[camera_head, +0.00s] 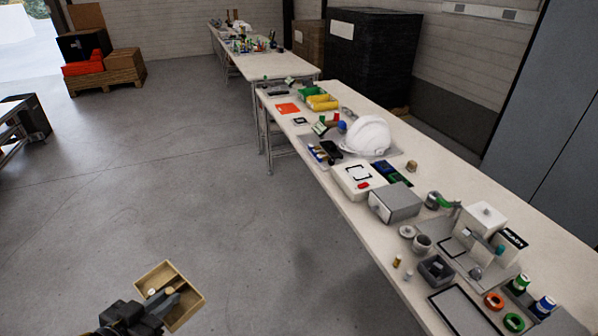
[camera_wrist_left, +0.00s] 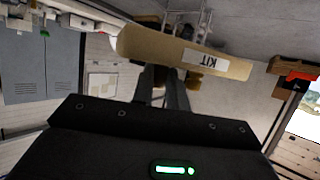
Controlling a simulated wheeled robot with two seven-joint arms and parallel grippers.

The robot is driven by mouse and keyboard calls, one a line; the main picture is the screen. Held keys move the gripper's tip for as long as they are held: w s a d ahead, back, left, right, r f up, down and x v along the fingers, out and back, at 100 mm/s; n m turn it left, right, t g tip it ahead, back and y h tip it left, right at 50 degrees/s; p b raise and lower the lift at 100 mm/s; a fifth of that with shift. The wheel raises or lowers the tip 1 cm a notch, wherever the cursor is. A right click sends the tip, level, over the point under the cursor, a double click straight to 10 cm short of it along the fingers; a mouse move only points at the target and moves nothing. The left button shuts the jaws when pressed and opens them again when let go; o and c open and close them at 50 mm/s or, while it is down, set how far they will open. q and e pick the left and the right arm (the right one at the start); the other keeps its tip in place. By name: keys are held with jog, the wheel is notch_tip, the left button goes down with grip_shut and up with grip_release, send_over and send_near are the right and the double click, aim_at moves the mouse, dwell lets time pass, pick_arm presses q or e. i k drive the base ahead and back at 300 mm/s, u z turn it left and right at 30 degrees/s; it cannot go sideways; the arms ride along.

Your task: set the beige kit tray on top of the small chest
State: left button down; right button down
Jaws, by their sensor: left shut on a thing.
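The beige kit tray (camera_head: 155,275) is at the lower left of the head view, held out over the open floor, away from the table. It is a shallow open box with a divider and a small light round thing inside. My left gripper (camera_head: 168,297) is shut on it. In the left wrist view the tray (camera_wrist_left: 160,50) shows its outer side with a "KIT" label, and the fingers (camera_wrist_left: 163,88) meet it. The small chest (camera_head: 395,203) looks like a grey box with a round knob on its front, on the table; its top looks bare. My right gripper is not in view.
The long table (camera_head: 345,212) is crowded. The floor (camera_head: 230,200) left of the table is clear.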

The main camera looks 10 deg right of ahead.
aim_at(397, 196)
jog(key=z, duration=0.65)
jog(key=i, duration=0.8)
jog(key=z, duration=1.05)
jog(key=i, duration=0.3)
jog(key=z, duration=0.25)
